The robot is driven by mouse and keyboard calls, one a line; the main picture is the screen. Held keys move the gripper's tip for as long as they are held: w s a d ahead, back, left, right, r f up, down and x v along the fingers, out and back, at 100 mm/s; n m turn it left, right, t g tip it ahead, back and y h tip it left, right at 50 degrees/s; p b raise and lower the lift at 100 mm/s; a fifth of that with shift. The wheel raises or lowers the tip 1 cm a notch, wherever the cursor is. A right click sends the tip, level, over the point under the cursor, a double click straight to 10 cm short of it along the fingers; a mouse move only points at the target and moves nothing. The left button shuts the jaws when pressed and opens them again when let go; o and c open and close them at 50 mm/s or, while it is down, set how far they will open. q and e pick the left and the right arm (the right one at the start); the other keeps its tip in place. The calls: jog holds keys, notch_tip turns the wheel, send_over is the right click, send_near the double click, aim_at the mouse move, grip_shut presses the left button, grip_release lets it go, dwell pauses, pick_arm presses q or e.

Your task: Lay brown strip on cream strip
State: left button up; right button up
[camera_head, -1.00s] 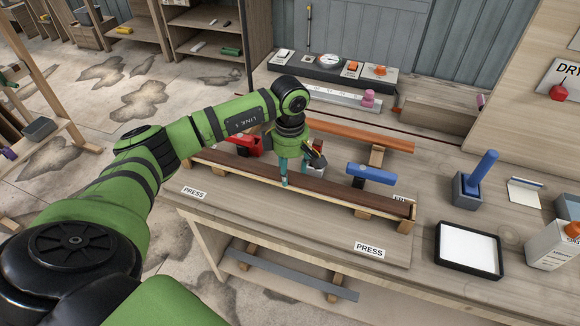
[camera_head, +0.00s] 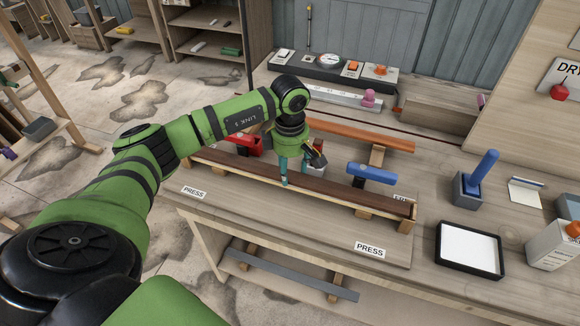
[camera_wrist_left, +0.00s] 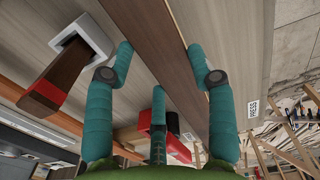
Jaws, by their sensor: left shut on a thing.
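The long brown strip (camera_head: 345,197) lies along the front of the bench, on or just above the cream strip (camera_head: 330,202), whose pale edge shows below it. I cannot tell whether they touch all along. My left gripper (camera_head: 284,182) reaches down to the brown strip left of its middle and is shut on it. In the left wrist view the teal fingers (camera_wrist_left: 165,65) stand either side of the brown strip (camera_wrist_left: 172,60). The stretch behind my fingers is partly hidden. My right gripper is not in view.
A blue-handled tool (camera_head: 371,174) and a red clamp-like tool (camera_head: 243,144) stand close behind the strips. A reddish-brown bar (camera_head: 360,136) lies further back. A black tray (camera_head: 470,248) and a blue-handled holder (camera_head: 468,188) are at the right. The board's front is clear around the PRESS labels (camera_head: 369,250).

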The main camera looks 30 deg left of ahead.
pick_arm(q)
jog(key=shift+f+b, duration=0.3)
jog(key=o, duration=1.4)
jog(key=o, duration=0.3)
jog(key=shift+r, duration=0.1)
jog(key=shift+r+p, duration=2.45)
jog(key=shift+r, duration=1.5)
jog(key=shift+f, duration=0.1)
